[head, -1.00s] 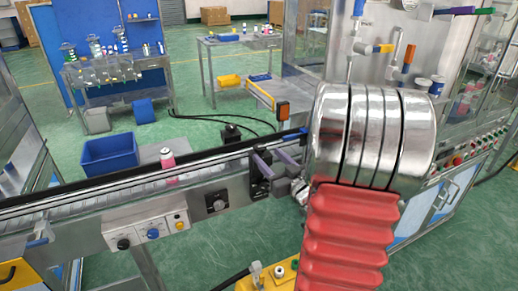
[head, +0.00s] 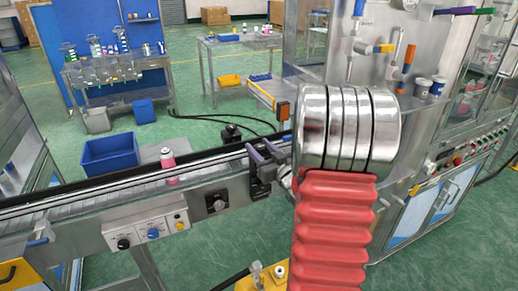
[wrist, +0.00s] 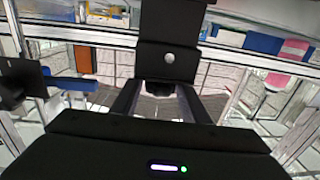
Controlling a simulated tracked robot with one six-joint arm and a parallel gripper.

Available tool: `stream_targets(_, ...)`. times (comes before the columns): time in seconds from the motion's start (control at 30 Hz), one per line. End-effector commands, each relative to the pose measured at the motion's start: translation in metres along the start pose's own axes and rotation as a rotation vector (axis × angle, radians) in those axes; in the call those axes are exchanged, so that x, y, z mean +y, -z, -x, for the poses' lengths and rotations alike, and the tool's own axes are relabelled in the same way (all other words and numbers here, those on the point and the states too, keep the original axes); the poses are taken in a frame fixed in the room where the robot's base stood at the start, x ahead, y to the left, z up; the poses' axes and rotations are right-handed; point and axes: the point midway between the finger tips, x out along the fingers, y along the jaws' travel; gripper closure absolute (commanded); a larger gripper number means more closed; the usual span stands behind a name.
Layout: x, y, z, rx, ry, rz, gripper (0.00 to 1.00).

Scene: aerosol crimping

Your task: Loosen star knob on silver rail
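The silver rail (head: 110,190) runs along the conveyor in the head view. A black bracket (head: 260,178) stands on it beside my arm. In the wrist view the black bracket (wrist: 168,52) with a round silver bolt head rises straight ahead. A small dark knob-like part (wrist: 161,88) sits at its foot, between the fingertips. Its star shape is too dark to make out. My gripper (wrist: 162,92) has its two black fingers apart, one on each side of that part. I cannot tell whether they touch it. In the head view my arm hides most of the gripper.
A pink-and-white can (head: 168,160) stands on the conveyor to the left. A control box with knobs (head: 152,232) is below the rail. An orange sensor box (head: 283,111) is behind the conveyor. A steel machine cabinet (head: 440,200) stands at right. A blue crate (head: 110,153) lies behind.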

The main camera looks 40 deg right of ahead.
Motion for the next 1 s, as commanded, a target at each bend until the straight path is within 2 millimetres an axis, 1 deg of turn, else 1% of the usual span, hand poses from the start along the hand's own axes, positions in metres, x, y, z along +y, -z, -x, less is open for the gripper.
stream_targets(0.03,0.0001,0.0,0.0001,0.0,0.0,0.0,0.63)
stream_targets(0.4,0.0001,0.0001,0.0003,0.0,0.0,0.0,0.89)
stream_targets(0.43,0.0001,0.0001,0.0003,0.0,0.0,0.0,0.9)
stream_targets(0.67,0.0005,0.0005,-0.0004,0.002,0.024,0.0,0.9)
stream_targets(1.0,0.0005,0.0009,-0.0003,0.003,0.125,0.001,0.9)
